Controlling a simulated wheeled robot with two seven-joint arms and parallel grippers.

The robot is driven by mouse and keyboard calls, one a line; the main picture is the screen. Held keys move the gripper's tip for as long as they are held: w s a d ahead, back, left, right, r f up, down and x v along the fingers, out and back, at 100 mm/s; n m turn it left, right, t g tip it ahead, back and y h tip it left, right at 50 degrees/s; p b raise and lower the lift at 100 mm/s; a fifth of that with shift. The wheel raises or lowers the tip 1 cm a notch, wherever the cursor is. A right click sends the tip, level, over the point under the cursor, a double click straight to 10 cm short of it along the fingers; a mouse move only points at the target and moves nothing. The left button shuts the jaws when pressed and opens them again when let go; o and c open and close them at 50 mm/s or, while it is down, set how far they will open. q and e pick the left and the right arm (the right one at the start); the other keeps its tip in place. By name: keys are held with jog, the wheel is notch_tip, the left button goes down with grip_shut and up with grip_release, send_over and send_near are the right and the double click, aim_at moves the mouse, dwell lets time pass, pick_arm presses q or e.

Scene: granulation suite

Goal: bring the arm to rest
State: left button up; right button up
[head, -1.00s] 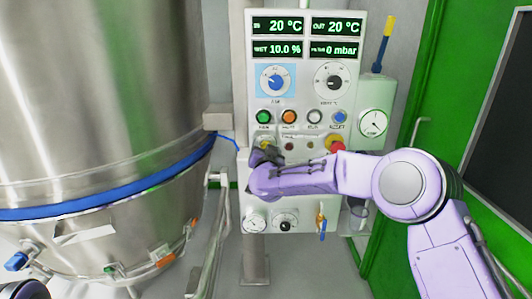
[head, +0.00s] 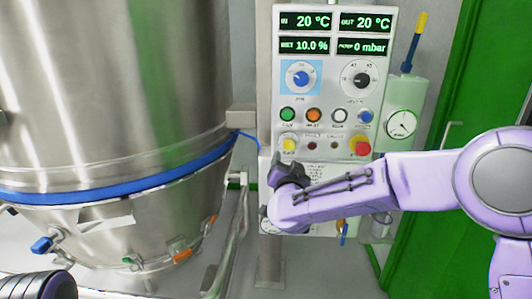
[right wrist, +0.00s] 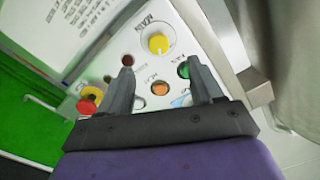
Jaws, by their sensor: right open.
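My right arm comes in from the right in the head view, and its dark right gripper (head: 290,172) is in front of the control panel (head: 383,100), just below the yellow knob (head: 289,144). In the right wrist view the two fingers of the right gripper (right wrist: 161,72) stand wide apart with nothing between them. The panel face lies beyond the fingertips, with the yellow MAIN knob (right wrist: 158,44), a green button (right wrist: 184,70) and an orange button (right wrist: 160,89). My left gripper does not show.
A large steel vessel (head: 115,80) with a blue band fills the left. A red button on a yellow base (head: 360,146) is on the panel's right side. A green door (head: 455,105) stands farther right. A steel pipe (head: 232,235) runs between vessel and panel.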

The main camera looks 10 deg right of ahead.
jog(key=s+d+f+g+y, duration=0.1)
jog(key=s+d+f+g, duration=0.1)
jog(key=s+f, duration=0.65)
jog(key=s+d+f+g, duration=0.2)
jog(key=s+f+g, duration=0.15)
jog(key=f, duration=0.95)
jog(key=s+d+f+g+y, duration=0.1)
jog(key=s+d+f+g, duration=0.1)
jog(key=s+f, duration=0.65)
jog(key=s+d+f+g, duration=0.1)
jog(key=s+f+g, duration=0.1)
jog(key=s+f, duration=0.3)
jog(key=s+d+f+n+g, duration=0.1)
jog(key=s+f, duration=0.4)
jog(key=s, duration=0.6)
jog(key=s+d+f+n+g, duration=0.1)
jog(key=s+d+f+g, duration=0.2)
jog(key=s+f, duration=0.2)
jog(key=s, duration=0.3)
jog(key=shift+s+f+g+h, duration=0.35)
jog(key=shift+h, duration=0.05)
jog(key=shift+w+d, duration=0.1)
